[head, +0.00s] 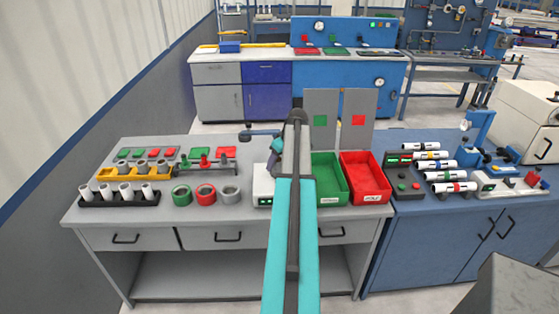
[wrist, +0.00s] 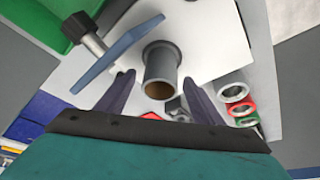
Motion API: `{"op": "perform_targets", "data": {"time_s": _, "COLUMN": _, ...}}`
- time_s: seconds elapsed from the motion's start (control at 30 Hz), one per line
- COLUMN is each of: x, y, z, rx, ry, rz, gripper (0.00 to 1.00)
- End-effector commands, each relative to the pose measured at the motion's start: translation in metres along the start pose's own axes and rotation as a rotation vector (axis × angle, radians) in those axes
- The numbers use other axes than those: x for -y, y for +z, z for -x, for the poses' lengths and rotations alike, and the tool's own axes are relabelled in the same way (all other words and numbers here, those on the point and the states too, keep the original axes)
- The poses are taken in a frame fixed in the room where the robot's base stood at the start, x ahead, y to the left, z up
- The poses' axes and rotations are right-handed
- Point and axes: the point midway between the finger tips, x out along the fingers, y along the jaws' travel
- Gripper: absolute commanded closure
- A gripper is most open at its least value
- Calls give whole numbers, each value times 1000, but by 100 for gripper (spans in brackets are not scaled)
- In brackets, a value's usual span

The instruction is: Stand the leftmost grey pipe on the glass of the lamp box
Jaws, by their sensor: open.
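In the wrist view a grey pipe (wrist: 161,68) with a collar at its far end and a brownish inside stands upright on a bright white surface (wrist: 210,45), which looks like the lamp box top. My gripper (wrist: 160,80) is open, with its fingertips on either side of the pipe and gaps showing between. In the head view the white lamp box (head: 262,187) with green lights is partly behind my arm. The pipe and my fingertips are hidden there.
A blue bar (wrist: 117,55) and a dark cylinder (wrist: 85,35) are close to the left finger. Several rings (wrist: 235,92) lie to the right. The head view shows a green bin (head: 328,178), a red bin (head: 364,178) and a black pipe rack (head: 120,201).

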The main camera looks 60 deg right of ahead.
Motion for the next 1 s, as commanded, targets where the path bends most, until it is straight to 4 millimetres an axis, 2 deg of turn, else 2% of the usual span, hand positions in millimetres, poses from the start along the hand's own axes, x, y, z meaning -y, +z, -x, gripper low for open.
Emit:
{"op": "perform_targets", "data": {"time_s": 0.27, "x": 0, "y": 0, "z": 18, "rx": -1, "ry": 1, "rz": 0, "gripper": 39}}
{"op": "perform_targets", "data": {"time_s": 1.0, "x": 0, "y": -1, "z": 107, "rx": -2, "ry": 2, "rz": 0, "gripper": 39}}
